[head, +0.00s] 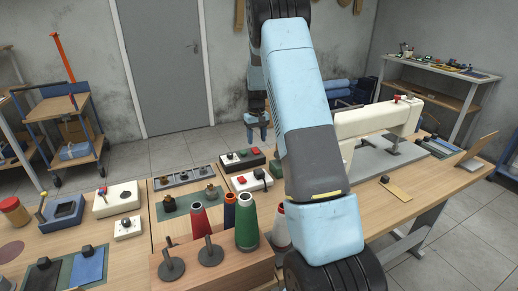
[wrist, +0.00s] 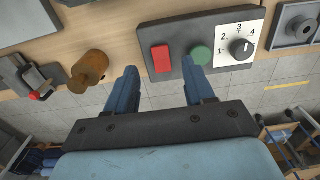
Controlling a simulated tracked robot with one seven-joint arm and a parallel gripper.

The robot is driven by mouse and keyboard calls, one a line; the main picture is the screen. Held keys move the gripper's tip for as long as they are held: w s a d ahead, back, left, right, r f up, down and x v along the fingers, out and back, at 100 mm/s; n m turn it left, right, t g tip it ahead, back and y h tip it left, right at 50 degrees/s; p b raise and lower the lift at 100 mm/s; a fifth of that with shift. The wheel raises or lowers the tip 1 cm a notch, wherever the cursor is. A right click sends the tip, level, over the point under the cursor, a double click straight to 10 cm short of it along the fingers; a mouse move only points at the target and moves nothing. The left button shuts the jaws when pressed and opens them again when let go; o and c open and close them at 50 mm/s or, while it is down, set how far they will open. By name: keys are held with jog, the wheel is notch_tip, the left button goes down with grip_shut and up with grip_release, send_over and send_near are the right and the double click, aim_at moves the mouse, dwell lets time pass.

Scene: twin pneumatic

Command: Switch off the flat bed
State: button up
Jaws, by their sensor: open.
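A dark control box (head: 242,160) stands near the far edge of the bench, with a red control, a green button and a dial. In the wrist view the box (wrist: 185,18) has the red button (wrist: 161,58) at left, the round green button (wrist: 201,54) in the middle and a 1-to-4 dial (wrist: 240,48) at right. In the head view my gripper (head: 257,122) hangs above and behind the box. Contact cannot be told.
A white box (head: 250,179) with a red button stands in front of the dark one. A cream sewing machine (head: 360,124) is at right. Thread cones (head: 246,226) stand near the front. A brown cylindrical part (wrist: 88,70) sits left of my fingers in the wrist view.

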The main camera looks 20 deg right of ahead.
aim_at(257, 153)
jog(key=shift+f, duration=2.85)
jog(key=shift+c, duration=0.5)
